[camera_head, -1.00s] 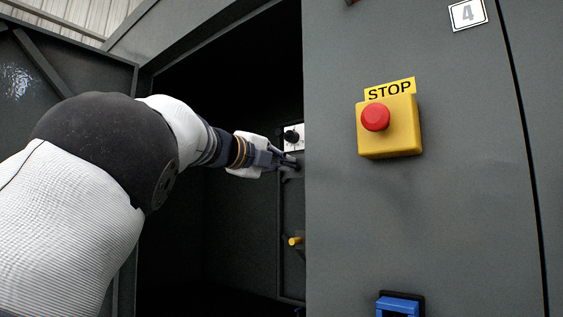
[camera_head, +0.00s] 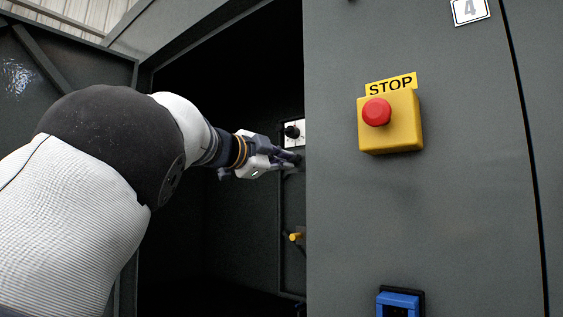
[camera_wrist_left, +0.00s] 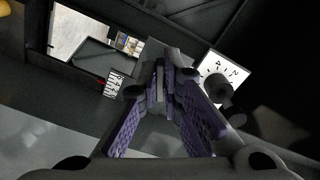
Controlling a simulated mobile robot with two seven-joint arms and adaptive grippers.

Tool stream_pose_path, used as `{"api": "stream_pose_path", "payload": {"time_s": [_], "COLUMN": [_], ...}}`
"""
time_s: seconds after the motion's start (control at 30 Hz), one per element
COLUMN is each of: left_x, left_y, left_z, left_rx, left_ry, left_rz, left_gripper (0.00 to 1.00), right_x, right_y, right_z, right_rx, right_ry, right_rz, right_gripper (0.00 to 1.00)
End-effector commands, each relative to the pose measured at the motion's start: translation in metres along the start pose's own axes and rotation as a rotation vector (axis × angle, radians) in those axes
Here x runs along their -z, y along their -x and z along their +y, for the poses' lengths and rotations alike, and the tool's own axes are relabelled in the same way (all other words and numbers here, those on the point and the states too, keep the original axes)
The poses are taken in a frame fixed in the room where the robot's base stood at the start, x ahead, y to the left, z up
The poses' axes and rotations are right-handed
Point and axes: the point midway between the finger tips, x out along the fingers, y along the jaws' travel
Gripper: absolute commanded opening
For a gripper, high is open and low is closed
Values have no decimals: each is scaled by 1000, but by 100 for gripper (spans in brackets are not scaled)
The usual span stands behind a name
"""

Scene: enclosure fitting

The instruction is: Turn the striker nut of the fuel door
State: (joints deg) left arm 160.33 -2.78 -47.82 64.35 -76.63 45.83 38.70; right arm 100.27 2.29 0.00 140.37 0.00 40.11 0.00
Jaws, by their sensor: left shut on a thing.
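My left gripper (camera_head: 294,159) reaches into the dark opening of the grey enclosure, with its fingertips at the inner panel just below a white dial plate with a black knob. In the left wrist view its purple-padded fingers (camera_wrist_left: 162,78) converge on a small grey piece between the tips, taken to be the striker nut (camera_wrist_left: 159,82). The fingers cover most of it, and in the head view it is hidden behind them. The fuel door cannot be told apart clearly. My right gripper is in no view.
The dial plate (camera_head: 299,127) sits close to the fingertips; its dial and knob also show in the left wrist view (camera_wrist_left: 214,68). A yellow handle (camera_head: 295,237) is below. The front panel carries a yellow stop box (camera_head: 398,130) and a blue latch (camera_head: 398,302). An open door (camera_head: 60,75) stands left.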

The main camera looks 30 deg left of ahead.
Motion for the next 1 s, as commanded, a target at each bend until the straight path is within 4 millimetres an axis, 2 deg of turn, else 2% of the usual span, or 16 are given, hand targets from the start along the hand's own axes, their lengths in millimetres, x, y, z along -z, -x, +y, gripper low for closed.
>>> {"api": "stream_pose_path", "payload": {"time_s": [0.67,0.7,0.77,1.0], "left_x": [3,3,3,1], "left_y": [-1,-1,-1,0], "left_z": [1,1,1,0], "left_rx": [-1,0,0,1], "left_ry": [55,55,55,55], "left_rz": [5,5,5,3], "left_gripper": [0,11,25,27], "right_x": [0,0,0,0], "right_y": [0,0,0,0], "right_z": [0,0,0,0], "right_rx": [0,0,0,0], "right_ry": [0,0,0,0], "right_rz": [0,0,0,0], "right_gripper": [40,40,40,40]}}
